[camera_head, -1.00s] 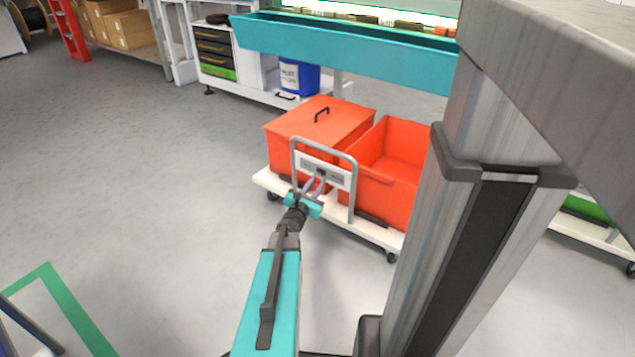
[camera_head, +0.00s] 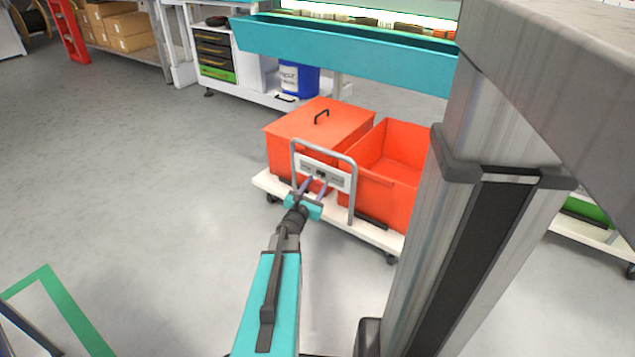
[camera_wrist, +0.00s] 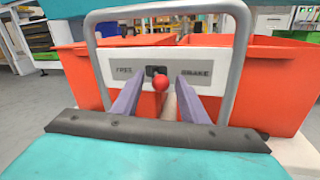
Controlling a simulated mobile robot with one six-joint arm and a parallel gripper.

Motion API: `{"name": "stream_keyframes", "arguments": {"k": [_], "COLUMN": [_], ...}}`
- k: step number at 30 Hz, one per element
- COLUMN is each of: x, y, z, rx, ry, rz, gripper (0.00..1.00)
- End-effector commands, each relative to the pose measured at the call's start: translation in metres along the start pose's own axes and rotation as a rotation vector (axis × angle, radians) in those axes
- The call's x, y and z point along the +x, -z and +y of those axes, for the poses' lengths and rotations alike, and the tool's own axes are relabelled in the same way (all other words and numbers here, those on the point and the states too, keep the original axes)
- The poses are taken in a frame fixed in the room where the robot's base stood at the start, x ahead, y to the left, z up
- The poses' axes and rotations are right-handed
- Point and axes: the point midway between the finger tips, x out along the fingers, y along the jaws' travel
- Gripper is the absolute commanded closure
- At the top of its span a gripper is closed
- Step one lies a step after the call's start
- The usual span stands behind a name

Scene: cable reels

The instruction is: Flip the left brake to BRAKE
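A pale brake panel (camera_wrist: 215,70) is fixed across the grey cart handle, with FREE printed on its left and BRAKE on its right. A brake lever with a red knob (camera_wrist: 161,83) sticks out of a dark slot near the panel's middle, between the two words. My gripper (camera_head: 316,183) is open in front of the panel. In the wrist view its two purple-grey fingers stand apart, one on each side of the knob, and no contact is visible. A pale rod (camera_wrist: 169,103) shows below the knob between the fingers.
The white cart (camera_head: 380,234) carries a lidded orange bin (camera_head: 310,130) and an open orange bin (camera_head: 392,165) behind the panel. The grey tube handle (camera_head: 351,195) frames the panel. A teal shelf (camera_head: 345,50) is behind.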

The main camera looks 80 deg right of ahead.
Motion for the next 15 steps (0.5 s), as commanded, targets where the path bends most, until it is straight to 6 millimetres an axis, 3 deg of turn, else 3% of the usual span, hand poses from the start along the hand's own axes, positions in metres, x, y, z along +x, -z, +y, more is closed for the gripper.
{"name": "stream_keyframes", "arguments": {"k": [8, 15], "x": [-0.020, -0.049], "y": [-0.001, -0.002], "z": [-0.001, -0.001], "rx": [-0.001, 0.000], "ry": [0.000, -0.001], "rz": [0.002, 0.002], "gripper": [0.60, 0.60]}}
